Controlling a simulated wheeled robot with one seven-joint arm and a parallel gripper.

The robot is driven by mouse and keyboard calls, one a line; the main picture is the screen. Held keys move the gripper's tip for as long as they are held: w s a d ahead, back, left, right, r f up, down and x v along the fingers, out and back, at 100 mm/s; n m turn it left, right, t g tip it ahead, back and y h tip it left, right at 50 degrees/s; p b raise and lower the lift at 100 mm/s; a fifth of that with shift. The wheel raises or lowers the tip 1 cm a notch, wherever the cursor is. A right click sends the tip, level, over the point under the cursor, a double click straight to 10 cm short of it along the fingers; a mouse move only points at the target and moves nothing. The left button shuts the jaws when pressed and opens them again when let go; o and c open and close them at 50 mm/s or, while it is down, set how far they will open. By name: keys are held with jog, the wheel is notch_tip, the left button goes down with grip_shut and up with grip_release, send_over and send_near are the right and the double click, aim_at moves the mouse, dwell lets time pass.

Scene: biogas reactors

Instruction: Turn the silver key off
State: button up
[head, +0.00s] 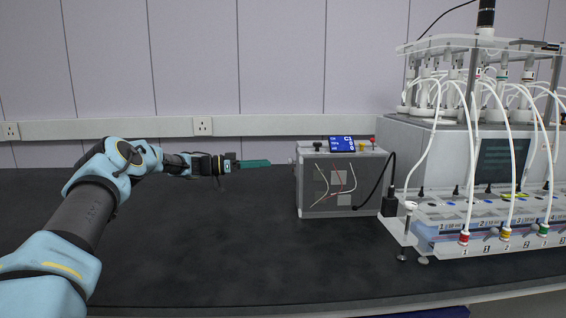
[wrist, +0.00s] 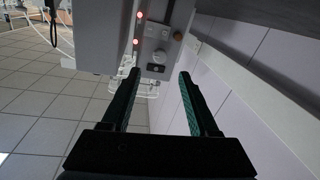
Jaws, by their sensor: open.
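My gripper (wrist: 158,78) is open and empty in the wrist view, with its two dark green fingers apart. A grey control panel (wrist: 150,40) shows beyond the fingertips. A small silver-grey piece (wrist: 160,56) on that panel, seen between the fingertips, looks like the silver key; its turn angle is too small to tell. In the head view my gripper (head: 262,163) is to the left of the grey control box (head: 313,192), pointing at its left side with a gap between. The key's face of the box is hidden in the head view.
Two red lights (wrist: 137,29) and a brown knob (wrist: 178,36) are on the same panel. A large reactor unit with several white tubes (head: 480,110) stands at the right. A black cable and plug (head: 389,203) is beside the box. The black benchtop (head: 200,245) is clear at front left.

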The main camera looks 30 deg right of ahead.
aim_at(292, 162)
jog(key=p+x, duration=0.2)
jog(key=x, duration=0.5)
jog(key=shift+d, duration=0.2)
jog(key=shift+s, duration=0.15)
jog(key=shift+c, duration=0.3)
grip_shut()
